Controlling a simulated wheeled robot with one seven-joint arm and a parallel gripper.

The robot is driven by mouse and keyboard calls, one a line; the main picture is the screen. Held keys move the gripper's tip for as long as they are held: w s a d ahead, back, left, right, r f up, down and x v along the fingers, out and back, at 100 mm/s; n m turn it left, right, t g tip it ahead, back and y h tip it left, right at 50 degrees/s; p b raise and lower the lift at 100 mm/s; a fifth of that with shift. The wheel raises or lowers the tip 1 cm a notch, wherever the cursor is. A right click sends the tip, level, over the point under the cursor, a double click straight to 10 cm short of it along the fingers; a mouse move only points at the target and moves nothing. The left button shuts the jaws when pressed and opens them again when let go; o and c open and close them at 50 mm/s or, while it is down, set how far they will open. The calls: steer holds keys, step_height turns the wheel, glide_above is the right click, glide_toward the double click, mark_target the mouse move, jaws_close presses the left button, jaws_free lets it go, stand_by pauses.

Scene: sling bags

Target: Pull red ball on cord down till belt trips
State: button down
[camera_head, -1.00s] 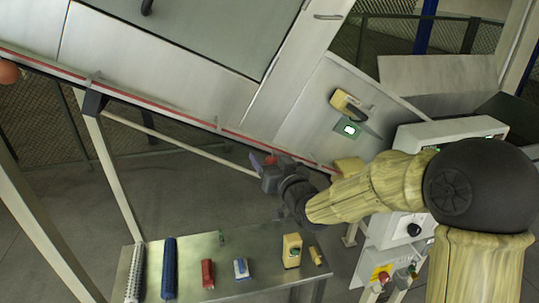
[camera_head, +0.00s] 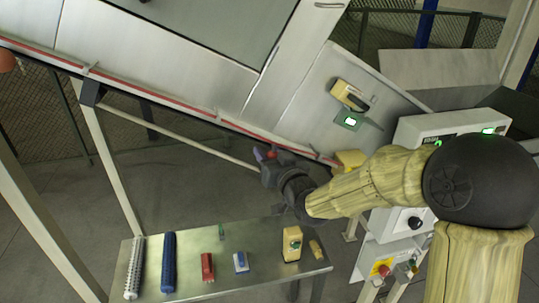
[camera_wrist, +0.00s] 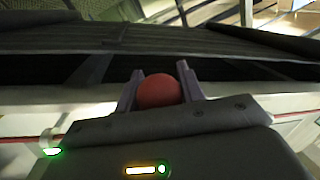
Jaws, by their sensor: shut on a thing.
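The red ball (camera_wrist: 158,91) sits between the two fingers of my gripper (camera_wrist: 159,88) in the wrist view. The fingers are shut on its sides. In the head view, my gripper (camera_head: 268,158) is beside the lower edge of the sloping conveyor, and a small red part of the ball (camera_head: 271,155) shows at its tip. A red cord (camera_head: 160,105) runs along the conveyor edge towards my gripper. Where the cord meets the ball is hidden. The belt surface (camera_wrist: 160,40) is dark in the wrist view, and I cannot tell whether it moves.
A steel table (camera_head: 215,285) below my gripper holds several small items, including a blue roller (camera_head: 168,262) and a yellow box (camera_head: 292,246). A control box (camera_head: 450,130) with green lights stands behind my arm. An orange ball (camera_head: 7,61) shows at the far left.

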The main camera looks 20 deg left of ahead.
steer(key=shift+f+b, duration=1.35)
steer(key=shift+f, duration=0.2)
steer(key=c, duration=0.9)
jaws_free()
steer(key=shift+s, duration=0.1)
steer(key=b+v, duration=0.4)
steer(key=v, duration=1.3)
steer(key=shift+d+b, duration=0.15)
steer(key=shift+b, duration=0.15)
